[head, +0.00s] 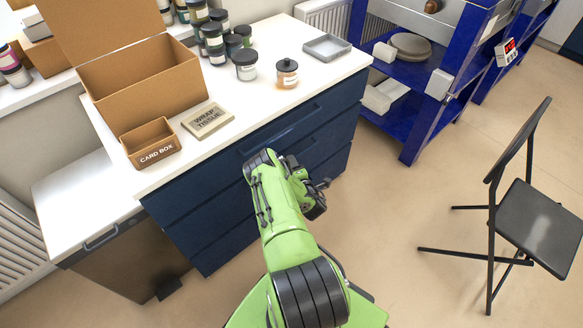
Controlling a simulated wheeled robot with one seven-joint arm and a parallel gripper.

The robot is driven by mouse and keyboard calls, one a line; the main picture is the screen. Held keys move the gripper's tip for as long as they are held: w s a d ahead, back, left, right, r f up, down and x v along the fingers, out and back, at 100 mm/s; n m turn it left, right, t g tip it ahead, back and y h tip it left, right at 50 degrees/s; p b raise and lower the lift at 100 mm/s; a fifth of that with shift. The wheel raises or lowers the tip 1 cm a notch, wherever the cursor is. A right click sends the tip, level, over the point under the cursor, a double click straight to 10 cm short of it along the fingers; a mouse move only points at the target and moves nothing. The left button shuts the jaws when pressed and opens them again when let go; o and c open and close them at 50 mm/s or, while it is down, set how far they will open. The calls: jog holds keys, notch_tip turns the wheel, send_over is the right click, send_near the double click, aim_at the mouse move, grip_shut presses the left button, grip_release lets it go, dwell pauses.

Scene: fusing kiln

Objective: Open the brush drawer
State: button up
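A dark blue drawer unit (200,205) stands under the white worktop (255,90). It has several drawers stacked one above another, and their fronts look flush and shut. A long recessed handle shows on the top drawer (310,108). No label marks which is the brush drawer. My gripper (322,186) is low in front of the drawer fronts, right of the unit's middle. My green arm hides part of the lower fronts. The fingers are dark and small, so I cannot tell whether they are open or touching a drawer.
On the worktop are an open cardboard box (140,85), a small card box (150,143), a wrap tissue pad (208,119), several jars (287,74) and a grey tray (327,47). A blue rack (425,110) stands right of the unit. A black folding chair (540,220) stands on otherwise open floor.

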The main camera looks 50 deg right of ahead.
jog(key=shift+w+d+f, duration=0.1)
jog(key=shift+w+d, duration=0.3)
jog(key=shift+w, duration=0.15)
grip_shut()
jog(key=shift+s+a, duration=0.1)
